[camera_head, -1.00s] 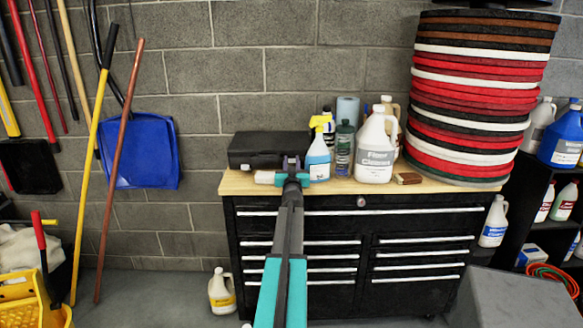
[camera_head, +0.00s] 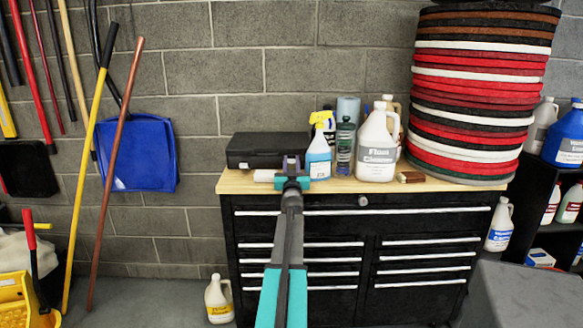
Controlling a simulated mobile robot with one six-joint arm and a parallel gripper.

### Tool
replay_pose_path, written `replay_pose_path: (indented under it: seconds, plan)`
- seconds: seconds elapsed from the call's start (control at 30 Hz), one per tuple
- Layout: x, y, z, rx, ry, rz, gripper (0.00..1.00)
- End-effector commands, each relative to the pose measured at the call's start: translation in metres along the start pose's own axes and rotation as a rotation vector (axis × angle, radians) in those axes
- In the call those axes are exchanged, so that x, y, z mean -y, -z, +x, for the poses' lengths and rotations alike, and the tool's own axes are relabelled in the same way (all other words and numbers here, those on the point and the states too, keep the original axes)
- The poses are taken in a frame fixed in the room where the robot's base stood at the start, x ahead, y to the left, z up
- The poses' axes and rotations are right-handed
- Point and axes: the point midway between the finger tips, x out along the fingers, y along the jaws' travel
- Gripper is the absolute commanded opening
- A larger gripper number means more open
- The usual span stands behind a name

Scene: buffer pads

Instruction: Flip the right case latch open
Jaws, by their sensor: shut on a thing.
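A black case (camera_head: 258,148) lies closed on the wooden top of the tool chest, at its left end against the wall. My gripper (camera_head: 291,163) is at the case's front right, close to where a right latch would be. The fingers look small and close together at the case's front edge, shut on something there. The right latch itself is hidden behind the gripper, so its position cannot be seen. A small white item (camera_head: 264,176) lies in front of the case, just left of my gripper.
A blue spray bottle (camera_head: 319,152) stands close to the right of my gripper. A white jug (camera_head: 376,147), a brown block (camera_head: 410,177) and a tall stack of pads (camera_head: 465,105) are further right. The tool chest (camera_head: 335,250) is below my arm.

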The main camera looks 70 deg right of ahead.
Motion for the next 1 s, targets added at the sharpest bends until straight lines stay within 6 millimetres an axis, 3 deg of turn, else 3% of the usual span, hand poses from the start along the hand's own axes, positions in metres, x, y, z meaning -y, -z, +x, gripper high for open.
replay_pose_path:
  seconds: [0.37, 0.4, 0.5, 1.0]
  plan:
    - [0.0016, -0.0015, -0.0015, -0.001, 0.001, -0.001, 0.04]
    - [0.0015, -0.0016, -0.0016, 0.000, 0.001, -0.001, 0.32]
    - [0.0011, -0.0015, -0.0015, 0.000, 0.001, -0.001, 0.45]
    - [0.0000, -0.0010, -0.0069, -0.002, 0.000, -0.001, 0.45]
